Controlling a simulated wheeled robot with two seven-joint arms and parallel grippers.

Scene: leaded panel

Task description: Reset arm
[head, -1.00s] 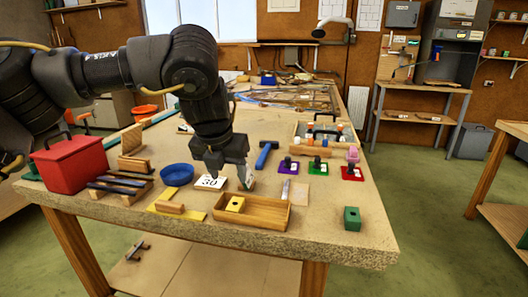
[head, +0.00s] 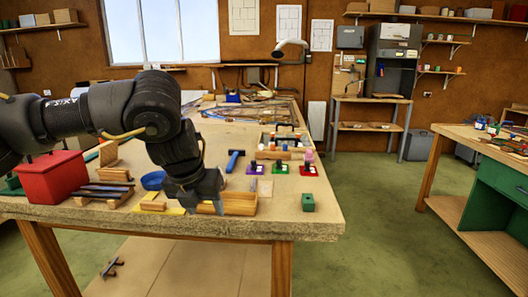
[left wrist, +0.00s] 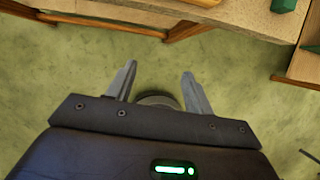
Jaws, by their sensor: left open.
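My left arm reaches in from the left in the head view, with its left gripper (head: 207,204) hanging at the front of the workbench (head: 290,228), in front of the wooden tray (head: 240,203). In the left wrist view the two fingers of the left gripper (left wrist: 157,88) stand apart with nothing between them. Green floor lies beyond the fingertips, and the bench edge (left wrist: 215,14) runs across the top. My right gripper is not in either view.
A second bench (head: 470,145) stands at the right. Green floor between the benches is clear.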

